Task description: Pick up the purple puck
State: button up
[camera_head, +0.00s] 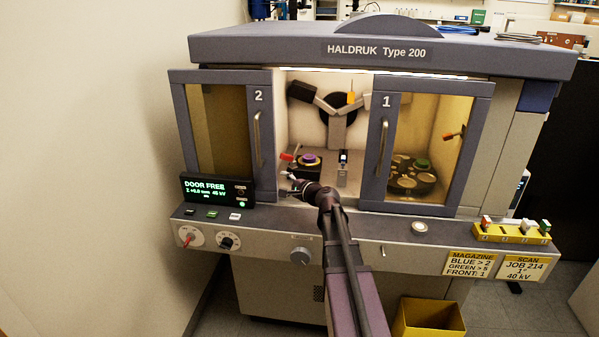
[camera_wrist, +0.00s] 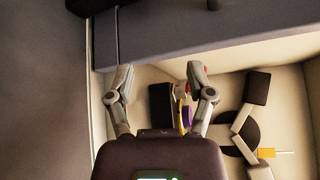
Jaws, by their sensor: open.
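The purple puck (camera_head: 309,158) sits on a dark block inside the machine's chamber, in the opening between door 2 and door 1. In the wrist view the purple puck (camera_wrist: 186,116) shows only in part, just inside the right finger, beside a yellow edge. My gripper (camera_head: 288,182) reaches in at the front of the opening, in front of and slightly left of the puck. In the wrist view my gripper (camera_wrist: 159,73) has its two fingers spread wide with nothing held between them.
Door 2 (camera_head: 259,135) and door 1 (camera_head: 381,140) flank the opening. A red-tipped part (camera_head: 287,157) is left of the puck; a small post (camera_head: 343,165) stands right. Behind door 1 is a round dark carousel (camera_head: 412,182) with a green puck (camera_head: 422,163). A arm-like fixture (camera_head: 338,125) stands behind.

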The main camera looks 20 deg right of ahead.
jog(key=s+a+f+n+g, duration=0.5)
jog(key=s+a+n, duration=0.1)
jog(key=a, duration=0.2)
jog(key=s+a+f+n+g, duration=0.4)
jog(key=s+a+f+n, duration=0.15)
jog(key=a, duration=0.35)
jog(key=s+f+n+g+h, duration=0.2)
jog(key=s+n+g, duration=0.1)
jog(key=s, duration=0.5)
jog(key=s+a+f+n+g+h, duration=0.1)
jog(key=s+f+n+g+h, duration=0.2)
jog(key=s, duration=0.4)
jog(key=shift+s+f+h, duration=0.3)
jog(key=shift+s, duration=0.1)
jog(key=shift+c, duration=0.8)
jog(key=shift+s, duration=0.1)
